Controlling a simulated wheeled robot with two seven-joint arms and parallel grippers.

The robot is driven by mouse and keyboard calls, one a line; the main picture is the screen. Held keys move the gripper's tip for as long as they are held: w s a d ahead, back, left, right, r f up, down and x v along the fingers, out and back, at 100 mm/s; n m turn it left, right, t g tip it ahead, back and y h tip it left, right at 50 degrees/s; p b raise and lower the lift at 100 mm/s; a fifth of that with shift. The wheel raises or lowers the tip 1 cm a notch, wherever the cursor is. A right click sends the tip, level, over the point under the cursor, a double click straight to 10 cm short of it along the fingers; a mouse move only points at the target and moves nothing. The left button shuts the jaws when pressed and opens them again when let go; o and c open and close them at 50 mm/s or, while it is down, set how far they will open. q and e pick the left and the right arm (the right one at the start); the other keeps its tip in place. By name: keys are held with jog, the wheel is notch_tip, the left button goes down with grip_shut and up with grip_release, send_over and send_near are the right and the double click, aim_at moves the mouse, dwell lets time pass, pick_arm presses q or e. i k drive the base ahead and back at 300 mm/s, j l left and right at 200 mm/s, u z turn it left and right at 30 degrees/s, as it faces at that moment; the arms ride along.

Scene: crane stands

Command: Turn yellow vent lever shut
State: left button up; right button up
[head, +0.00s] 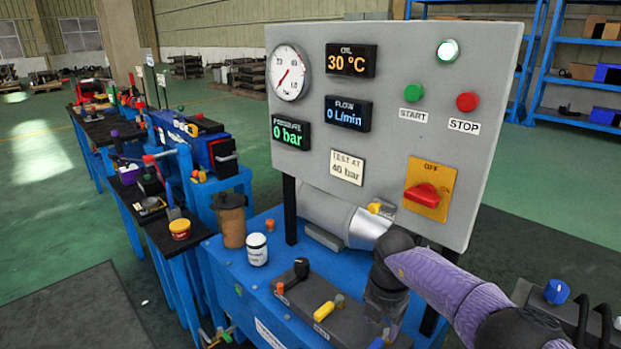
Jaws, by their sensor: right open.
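The yellow vent lever (324,311) lies on a dark grey block (352,328) on the blue bench, its handle slanting from a small grey pivot down to the left. My right arm comes in from the lower right and bends down over the bench. My right gripper (380,318) points down just right of the yellow lever in the picture, open and seemingly apart from it; its fingertips are dark and partly hard to make out. My left gripper is not in view.
A white jar (257,249) and a brown container (231,220) stand farther left. Behind rises the grey panel (310,170) with gauge, 0 bar display, buttons and red rotary switch (422,194). A silver cylinder (345,222) lies beneath it.

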aim_at(328, 308)
jog(key=k+j, duration=0.2)
jog(key=k, duration=0.25)
jog(key=k+j, duration=0.2)
jog(key=k, duration=0.2)
